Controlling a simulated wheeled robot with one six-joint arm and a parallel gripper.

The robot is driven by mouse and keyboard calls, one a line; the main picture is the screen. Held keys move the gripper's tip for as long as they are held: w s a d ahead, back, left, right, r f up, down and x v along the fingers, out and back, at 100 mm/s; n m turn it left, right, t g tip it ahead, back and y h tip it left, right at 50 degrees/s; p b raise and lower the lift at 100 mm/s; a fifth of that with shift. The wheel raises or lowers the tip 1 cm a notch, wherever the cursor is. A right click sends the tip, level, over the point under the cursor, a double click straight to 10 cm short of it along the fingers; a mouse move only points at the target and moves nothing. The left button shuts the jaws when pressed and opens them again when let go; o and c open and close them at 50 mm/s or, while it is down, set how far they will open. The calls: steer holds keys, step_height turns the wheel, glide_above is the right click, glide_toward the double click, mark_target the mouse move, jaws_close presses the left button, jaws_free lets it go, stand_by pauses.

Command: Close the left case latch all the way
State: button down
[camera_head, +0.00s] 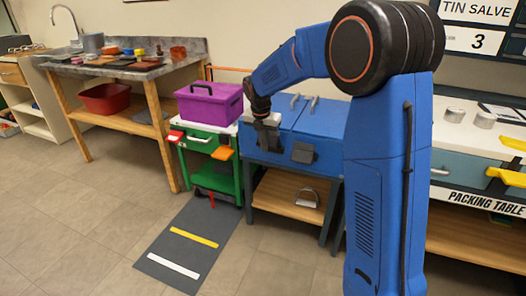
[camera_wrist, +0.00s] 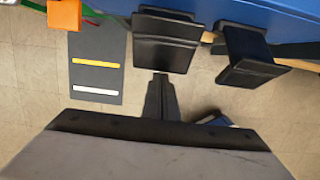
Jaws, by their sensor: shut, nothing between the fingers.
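The blue case (camera_head: 322,118) lies on a stand, and its front edge (camera_wrist: 285,14) crosses the top right of the wrist view. The left latch (camera_wrist: 165,45) is a dark plate jutting from the case front. In the head view my gripper (camera_head: 268,138) covers most of it. The right latch (camera_head: 303,153) is a similar dark plate, also jutting out in the wrist view (camera_wrist: 245,58). My gripper (camera_wrist: 160,80) is shut and empty, its tip close to the left latch's outer edge. I cannot tell whether they touch.
A green cart (camera_head: 212,150) with a purple toolbox (camera_head: 208,104) stands just left of the case. Its orange flap (camera_head: 222,153) sticks out near my gripper, also in the wrist view (camera_wrist: 64,14). The packing table (camera_head: 470,135) is at right.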

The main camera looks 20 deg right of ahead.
mark_target(270, 134)
steer(key=shift+w+d+r, duration=0.65)
steer(key=shift+w+r, duration=0.25)
steer(key=shift+w+d+r, duration=0.6)
steer(key=shift+w+r, duration=0.25)
steer(key=shift+r, duration=0.1)
steer(key=shift+w+d+r, duration=0.65)
steer(key=shift+w+r, duration=0.25)
steer(key=shift+d, duration=0.1)
steer(key=shift+s+a, duration=0.15)
steer(key=shift+a, duration=0.1)
steer(key=shift+g, duration=0.4)
steer(key=s+a, duration=0.2)
steer(key=s, duration=0.1)
steer(key=shift+s+a, duration=0.15)
steer(key=shift+s, duration=0.15)
step_height(270, 134, up, 8)
steer(key=w+d, duration=0.1)
steer(key=w, duration=0.1)
steer(key=shift+w+d+r, duration=0.25)
steer(key=shift+d, duration=0.05)
